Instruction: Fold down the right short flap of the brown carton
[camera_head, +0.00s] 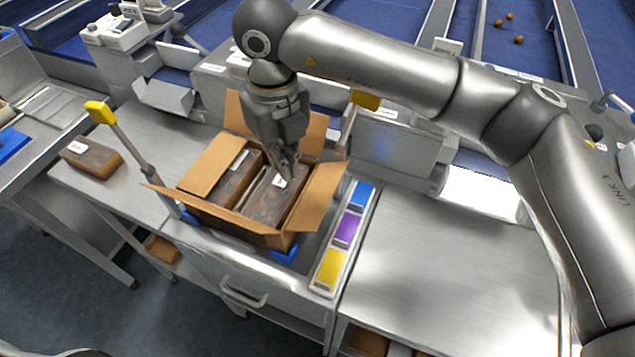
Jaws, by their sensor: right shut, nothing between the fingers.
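The brown carton (262,236) stands open on the steel bench, with dark brown packs (269,200) inside. Its right short flap (320,194) is up and leans outward. A long front flap (196,206) sticks outward, and a long back flap (314,134) stands up behind my gripper. My right gripper (287,175) points down over the carton's opening, left of the right flap and apart from it. Its fingers are shut and empty. My left gripper is out of view.
A strip of blue, purple and yellow blocks (347,229) lies right of the carton. A yellow-topped post (127,138) stands at its left front. A dark pack (91,158) lies on the left bench. The right bench (440,270) is clear.

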